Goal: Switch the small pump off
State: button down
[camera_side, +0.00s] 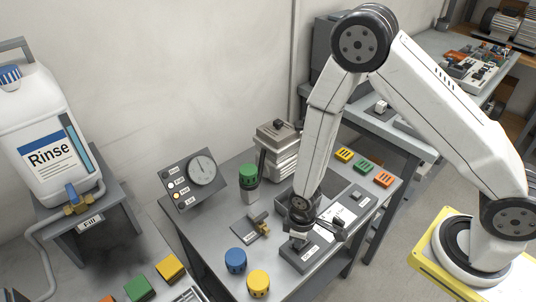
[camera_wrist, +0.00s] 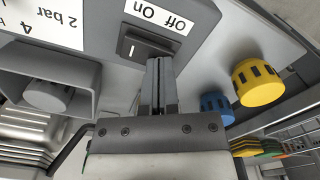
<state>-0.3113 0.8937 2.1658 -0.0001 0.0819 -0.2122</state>
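A dark rocker switch (camera_wrist: 133,46) with a white "I" mark sits on a grey box. An upside-down "Off On" label (camera_wrist: 160,15) is beside it, with "Off" on the right. Which way the rocker is tilted I cannot tell. My gripper (camera_wrist: 160,62) has its fingers together, with tips close to the switch's right edge; contact is unclear. In the side view, my gripper (camera_side: 300,240) points down over the labelled grey switch box (camera_side: 308,256) and hides the switch. No label naming the small pump is readable.
A yellow knob (camera_wrist: 258,82) and blue knob (camera_wrist: 217,107) stand close to my gripper. A gauge panel (camera_side: 195,178) with lamps, a green-topped cylinder (camera_side: 248,178) and a brass valve (camera_side: 260,226) are left of my arm. A Rinse canister (camera_side: 38,110) stands far left.

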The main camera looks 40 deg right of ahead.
dwell(0.4)
jog(key=shift+r, duration=3.4)
jog(key=shift+r, duration=0.1)
jog(key=s+d+r+m+t, duration=0.1)
jog(key=d+r+m, duration=0.2)
jog(key=d+r, duration=0.2)
jog(key=s+d+r+m+t, duration=0.1)
jog(key=d+r+m, duration=0.2)
jog(key=r, duration=0.6)
jog(key=shift+s+d+r+t, duration=0.25)
jog(key=shift+d+t, duration=0.05)
jog(key=shift+d, duration=0.65)
